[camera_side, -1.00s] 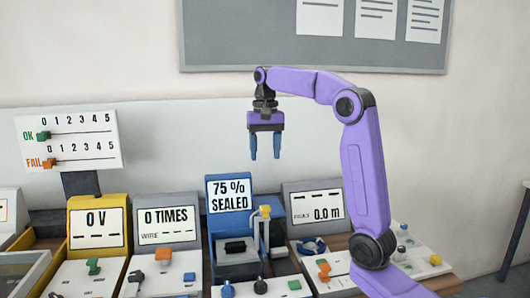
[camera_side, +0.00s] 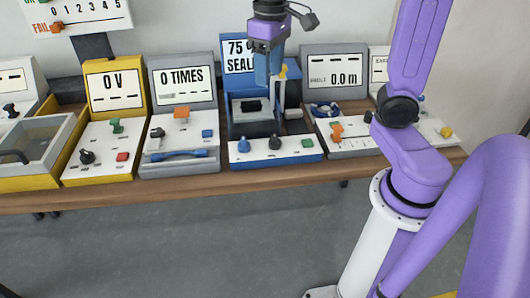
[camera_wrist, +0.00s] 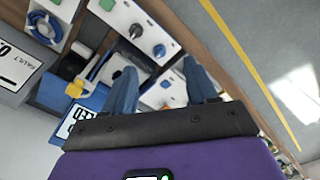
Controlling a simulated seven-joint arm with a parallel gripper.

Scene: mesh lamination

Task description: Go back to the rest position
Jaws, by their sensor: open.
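My gripper (camera_side: 268,86) is in the upper middle of the side view, pointing down. Its blue fingers overlap the display of the blue sealing machine (camera_side: 275,150) and hide part of its "75 % SEALED" text. In the wrist view, the two fingers of my gripper (camera_wrist: 162,72) are apart with nothing between them. Behind them lie the sealing machine's yellow-tipped lever (camera_wrist: 75,88) and its knob panel. The height of the fingers above the machine is hard to tell.
A yellow "0 V" unit (camera_side: 115,85), a grey "0 TIMES" unit (camera_side: 182,85) and a grey "0.0 m" unit (camera_side: 335,70) stand along the wooden bench (camera_side: 230,182). An OK/FAIL scoreboard (camera_side: 90,15) is at upper left. Grey floor lies open in front.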

